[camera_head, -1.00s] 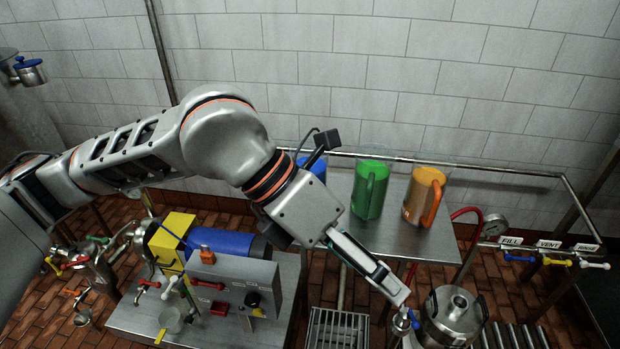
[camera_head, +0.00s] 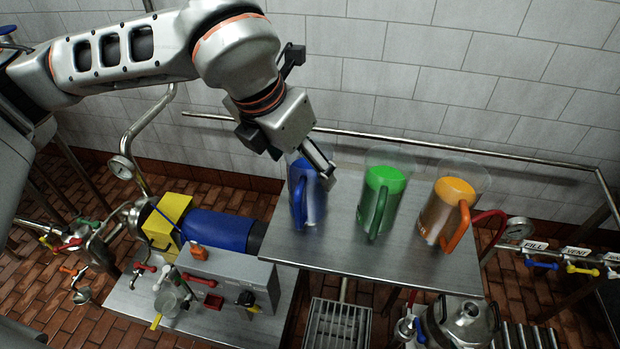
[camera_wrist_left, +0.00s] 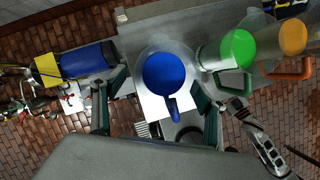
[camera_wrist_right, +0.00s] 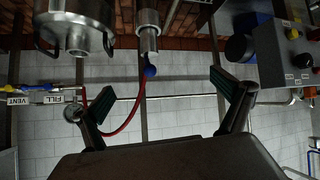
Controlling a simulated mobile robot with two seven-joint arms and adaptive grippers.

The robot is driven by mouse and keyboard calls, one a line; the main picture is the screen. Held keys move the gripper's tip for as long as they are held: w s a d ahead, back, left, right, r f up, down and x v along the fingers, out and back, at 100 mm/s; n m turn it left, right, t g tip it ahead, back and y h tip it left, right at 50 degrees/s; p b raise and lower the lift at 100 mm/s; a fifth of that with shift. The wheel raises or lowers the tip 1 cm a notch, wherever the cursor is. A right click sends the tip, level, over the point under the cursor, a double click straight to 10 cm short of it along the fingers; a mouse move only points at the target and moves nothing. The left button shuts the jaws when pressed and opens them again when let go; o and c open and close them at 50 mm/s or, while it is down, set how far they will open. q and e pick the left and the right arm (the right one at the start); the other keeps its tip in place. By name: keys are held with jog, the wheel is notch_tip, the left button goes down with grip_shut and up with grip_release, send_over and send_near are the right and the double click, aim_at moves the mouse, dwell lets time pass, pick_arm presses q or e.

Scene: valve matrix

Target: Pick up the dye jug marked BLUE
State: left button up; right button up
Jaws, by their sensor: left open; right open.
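The blue jug (camera_head: 313,205), a clear vessel with blue dye and a blue handle, stands upright on the metal table's left part. In the left wrist view the blue jug (camera_wrist_left: 164,75) lies ahead, between the spread fingers, its handle towards me. My left gripper (camera_head: 325,172) is open and empty above and close to the jug, hiding part of its rim; it also shows in the left wrist view (camera_wrist_left: 160,110). I cannot tell whether it touches. My right gripper (camera_wrist_right: 165,105) is open and empty, away from the jugs. No marking on the blue jug is readable.
A green jug (camera_head: 380,200) and an orange jug (camera_head: 443,215) stand to the right on the metal table (camera_head: 345,251). A rail (camera_head: 420,145) runs behind them. A pump bench with a blue motor (camera_head: 222,229) is at the left. A steel vessel (camera_head: 462,322) is in front.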

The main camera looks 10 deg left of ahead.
pick_arm(q)
jog(key=x, duration=0.2)
jog(key=s+x, duration=0.1)
jog(key=x, duration=0.2)
jog(key=shift+d+f, duration=0.1)
jog(key=shift+f, duration=0.2)
jog(key=shift+w+f, duration=0.2)
jog(key=shift+f, duration=0.15)
jog(key=shift+c, duration=0.3)
jog(key=shift+r, duration=0.1)
jog(key=c, duration=1.6)
